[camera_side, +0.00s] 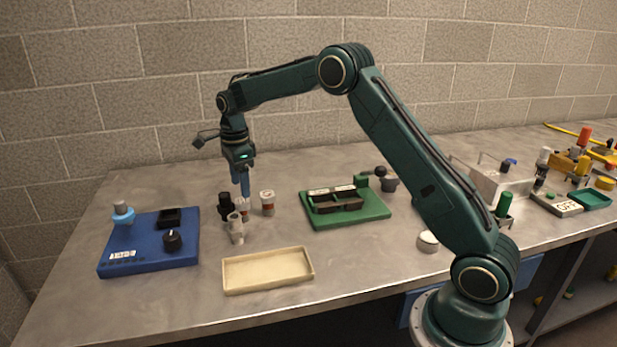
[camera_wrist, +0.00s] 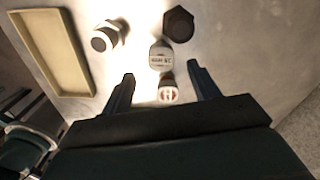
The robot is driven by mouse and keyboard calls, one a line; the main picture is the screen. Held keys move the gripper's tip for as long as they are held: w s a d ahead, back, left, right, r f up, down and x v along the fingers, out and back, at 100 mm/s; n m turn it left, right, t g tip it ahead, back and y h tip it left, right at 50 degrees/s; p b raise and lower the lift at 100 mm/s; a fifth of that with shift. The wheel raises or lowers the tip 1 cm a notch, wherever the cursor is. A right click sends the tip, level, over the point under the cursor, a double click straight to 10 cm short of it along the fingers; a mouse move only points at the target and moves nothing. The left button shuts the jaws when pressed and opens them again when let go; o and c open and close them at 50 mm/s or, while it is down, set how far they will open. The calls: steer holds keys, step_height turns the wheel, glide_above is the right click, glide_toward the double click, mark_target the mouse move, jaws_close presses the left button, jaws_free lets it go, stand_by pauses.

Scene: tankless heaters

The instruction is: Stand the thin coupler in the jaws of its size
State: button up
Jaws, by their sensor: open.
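Several small upright pieces stand close together below my gripper (camera_side: 244,192). One is a pale piece with a dark bore (camera_side: 236,230), also in the wrist view (camera_wrist: 105,38). Others are a black piece (camera_side: 224,206), a white-capped labelled piece (camera_wrist: 161,57) and a white piece with a red band (camera_side: 267,204). I cannot tell which is the thin coupler. My gripper is open and empty above them; in the wrist view the red-banded piece (camera_wrist: 168,92) shows between its fingers. The green fixture (camera_side: 372,211) carries dark jaws (camera_side: 338,204) with white labels; their sizes are unreadable.
A cream tray (camera_side: 269,288) lies in front of the pieces. A blue block (camera_side: 140,250) with a black knob stands at left. A grey pot (camera_side: 389,185) and a round white piece (camera_side: 427,240) are near the fixture. Clutter fills the far right.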

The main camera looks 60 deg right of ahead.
mark_target(242, 200)
steer(key=shift+f, duration=0.55)
steer(key=shift+f, duration=0.1)
steer(key=shift+f, duration=2.5)
steer(key=shift+c, duration=0.4)
steer(key=c, duration=1.2)
steer(key=shift+r, duration=0.15)
step_height(242, 200, up, 20)
steer(key=shift+f, duration=0.1)
